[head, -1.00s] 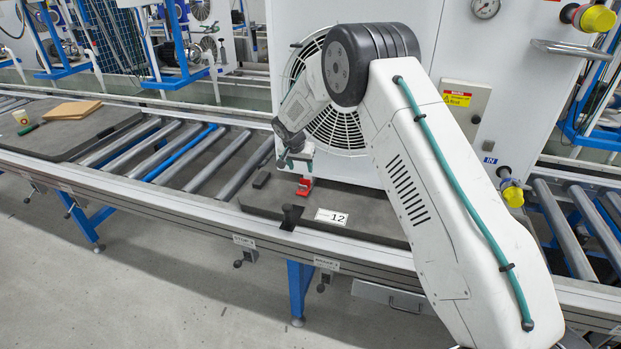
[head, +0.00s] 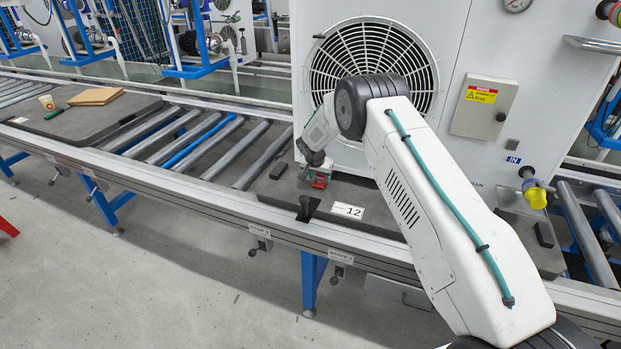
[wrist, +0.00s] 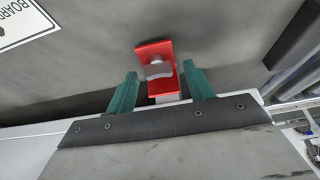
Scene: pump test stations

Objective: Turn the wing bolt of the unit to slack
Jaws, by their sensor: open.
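The wing bolt (wrist: 158,70) is a small grey metal piece on a red bracket (wrist: 160,51) fixed at the grey board in the wrist view. The red bracket also shows in the head view (head: 320,181), low in front of the large white unit (head: 458,45), partly hidden by my gripper. My gripper (wrist: 160,82) is open, with its two green fingers apart, one on each side of the red bracket. The wing bolt lies between or just beyond the fingertips; contact cannot be told. In the head view my gripper (head: 318,170) is over the bracket.
A dark block (head: 278,171) lies left of the bracket. Conveyor rollers (head: 200,140) run left. A yellow-capped fitting (head: 535,190) juts out at right.

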